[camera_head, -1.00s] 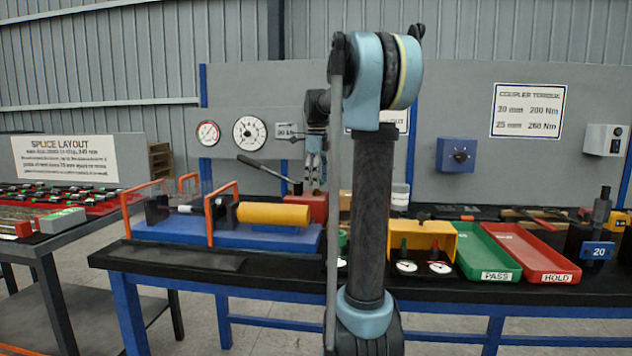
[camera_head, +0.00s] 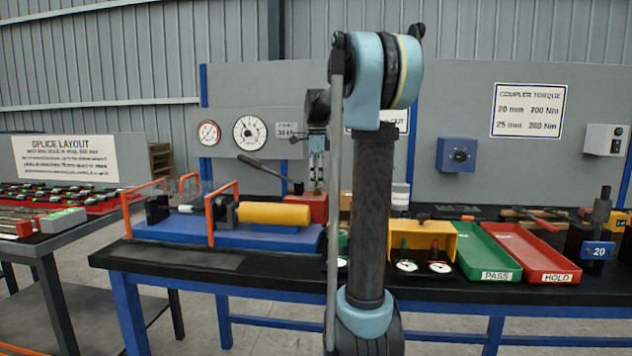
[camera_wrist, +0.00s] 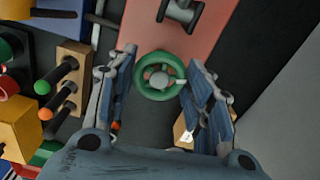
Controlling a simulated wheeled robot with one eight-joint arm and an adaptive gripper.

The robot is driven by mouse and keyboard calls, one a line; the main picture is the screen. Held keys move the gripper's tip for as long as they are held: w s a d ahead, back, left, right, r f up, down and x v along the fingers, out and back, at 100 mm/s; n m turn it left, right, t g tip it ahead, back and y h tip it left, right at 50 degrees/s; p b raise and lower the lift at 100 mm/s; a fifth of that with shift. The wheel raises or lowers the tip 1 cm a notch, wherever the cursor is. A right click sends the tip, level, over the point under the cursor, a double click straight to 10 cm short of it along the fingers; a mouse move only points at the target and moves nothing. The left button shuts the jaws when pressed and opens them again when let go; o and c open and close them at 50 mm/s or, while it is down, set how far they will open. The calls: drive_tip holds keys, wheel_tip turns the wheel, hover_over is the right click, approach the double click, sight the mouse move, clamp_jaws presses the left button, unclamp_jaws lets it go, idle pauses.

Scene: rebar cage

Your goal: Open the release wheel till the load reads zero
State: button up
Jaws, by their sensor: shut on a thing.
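The green release wheel (camera_wrist: 148,88) is a small ring in the wrist view, beside the red pump body (camera_wrist: 185,35). My gripper (camera_wrist: 158,80) has its two blue-grey fingers on either side of the wheel and is shut on it. In the head view my gripper (camera_head: 317,178) points down at the red pump body (camera_head: 311,203), and the wheel is hidden behind my arm. A small load readout (camera_head: 287,130) is on the back panel; its digits look like a non-zero kN value but are blurred.
Two dial gauges, one smaller (camera_head: 208,133) and one larger (camera_head: 249,133), are left of the readout. The pump's black lever (camera_head: 262,167) slants up left. A blue rig with a yellow cylinder (camera_head: 274,213) stands left. Wooden blocks with pegs (camera_wrist: 65,90) lie close to my fingers.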

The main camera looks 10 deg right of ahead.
drive_tip(key=n, duration=0.4)
drive_tip(key=shift+w+n, duration=0.1)
drive_tip(key=shift+n, duration=0.2)
drive_tip(key=n, duration=0.3)
drive_tip(key=shift+n, duration=0.4)
drive_tip(key=n, duration=1.2)
drive_tip(key=shift+n, duration=0.3)
drive_tip(key=n, duration=0.3)
drive_tip(key=shift+n, duration=0.4)
drive_tip(key=n, duration=0.4)
drive_tip(key=shift+d+n, duration=0.1)
drive_tip(key=shift+n, duration=1.6)
